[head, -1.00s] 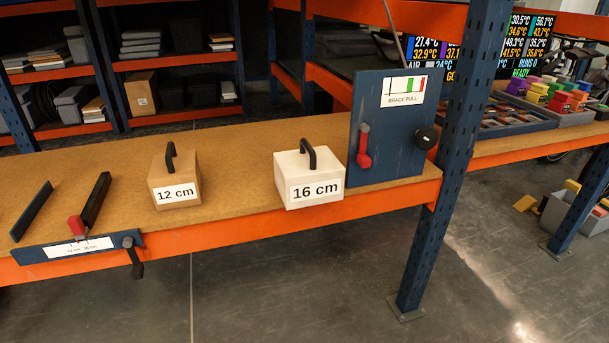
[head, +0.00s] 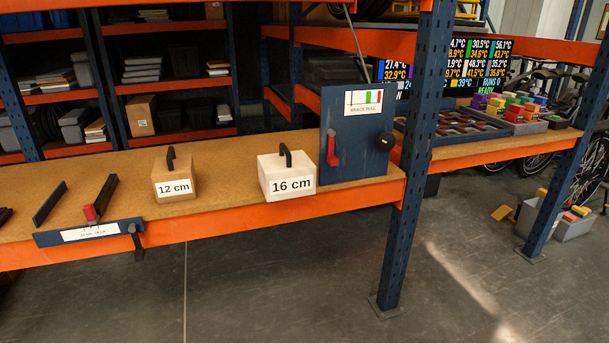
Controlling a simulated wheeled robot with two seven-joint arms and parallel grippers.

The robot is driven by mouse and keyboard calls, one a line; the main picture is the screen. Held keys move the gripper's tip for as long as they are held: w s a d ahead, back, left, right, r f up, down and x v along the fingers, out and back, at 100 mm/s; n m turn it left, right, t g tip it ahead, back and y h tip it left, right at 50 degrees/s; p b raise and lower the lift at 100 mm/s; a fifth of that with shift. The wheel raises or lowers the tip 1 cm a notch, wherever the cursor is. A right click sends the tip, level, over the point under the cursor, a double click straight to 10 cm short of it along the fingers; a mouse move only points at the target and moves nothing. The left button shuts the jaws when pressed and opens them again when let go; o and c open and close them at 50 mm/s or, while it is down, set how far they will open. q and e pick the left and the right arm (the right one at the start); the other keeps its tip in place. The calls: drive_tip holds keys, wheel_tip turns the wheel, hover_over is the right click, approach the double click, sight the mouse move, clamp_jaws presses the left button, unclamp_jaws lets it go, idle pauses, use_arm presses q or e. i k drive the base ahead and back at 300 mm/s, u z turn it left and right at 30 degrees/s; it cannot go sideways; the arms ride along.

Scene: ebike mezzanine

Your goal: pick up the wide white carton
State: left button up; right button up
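The wide white carton (head: 288,176) stands upright on the wooden shelf top, labelled "16 cm", with a black handle on its top. It is close to the front edge, just left of the blue brace-pull panel. A smaller brown carton (head: 174,180), labelled "12 cm" and also with a black handle, stands to its left with a gap between. Neither gripper shows in the head view.
The shelf (head: 225,155) has an orange front beam. The blue panel (head: 355,140) with a red lever and black knob stands right of the carton. A blue upright post (head: 412,170) is further right. Dark rails and a blue plate (head: 88,232) with a red knob are at left. The floor in front is clear.

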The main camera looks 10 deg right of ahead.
sight(285, 174)
drive_tip(key=z, duration=0.2)
drive_tip(key=i, duration=0.85)
drive_tip(key=u, duration=0.25)
